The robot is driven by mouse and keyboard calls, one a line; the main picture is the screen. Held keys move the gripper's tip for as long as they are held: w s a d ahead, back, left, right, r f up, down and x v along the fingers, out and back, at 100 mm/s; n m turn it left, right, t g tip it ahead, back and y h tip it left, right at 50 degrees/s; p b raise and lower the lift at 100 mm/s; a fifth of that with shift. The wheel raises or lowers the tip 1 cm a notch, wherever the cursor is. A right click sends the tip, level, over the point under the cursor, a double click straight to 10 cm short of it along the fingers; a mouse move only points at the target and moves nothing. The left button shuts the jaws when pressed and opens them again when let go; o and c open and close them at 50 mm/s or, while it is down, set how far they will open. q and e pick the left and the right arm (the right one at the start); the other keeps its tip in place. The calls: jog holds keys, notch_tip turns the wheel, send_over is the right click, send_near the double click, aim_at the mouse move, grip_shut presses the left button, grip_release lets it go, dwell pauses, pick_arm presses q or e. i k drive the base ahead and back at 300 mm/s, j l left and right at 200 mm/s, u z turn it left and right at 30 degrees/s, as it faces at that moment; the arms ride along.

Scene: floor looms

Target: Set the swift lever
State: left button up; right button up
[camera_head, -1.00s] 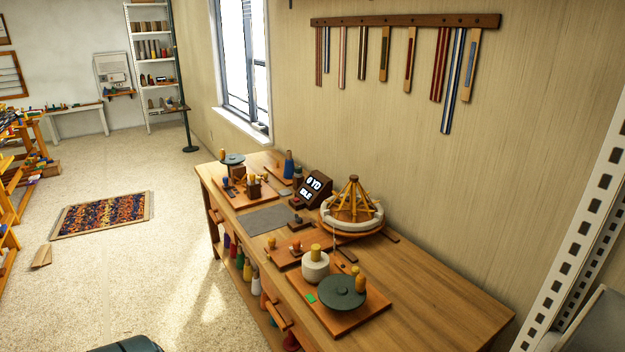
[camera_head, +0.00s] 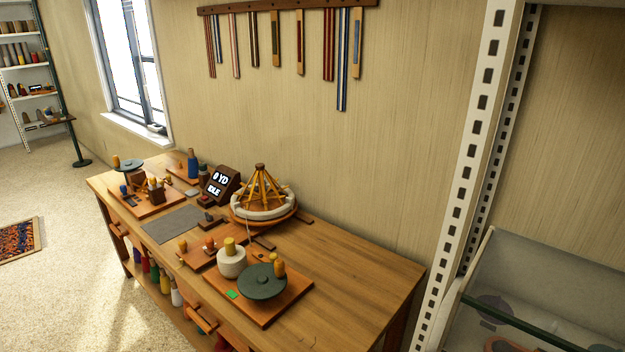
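The yarn swift, a round wooden frame with a cone of ribs and a white band of yarn (camera_head: 263,203), stands on the workbench (camera_head: 340,290) near the wall. A small dark display (camera_head: 220,184) beside it reads "0 YD" and "IDLE". In front of the swift is a low wooden base with small orange and yellow knobs (camera_head: 209,246). I cannot tell which small part is the swift lever. Neither of my grippers shows in the head view.
A board with a dark green disc (camera_head: 262,284) and a white yarn cake (camera_head: 231,263) sits at the bench's near end. A grey mat (camera_head: 173,224) lies further left. A white perforated shelf post (camera_head: 470,150) stands at right. Open floor lies left of the bench.

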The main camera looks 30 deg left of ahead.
aim_at(211, 250)
jog(key=u, duration=1.6)
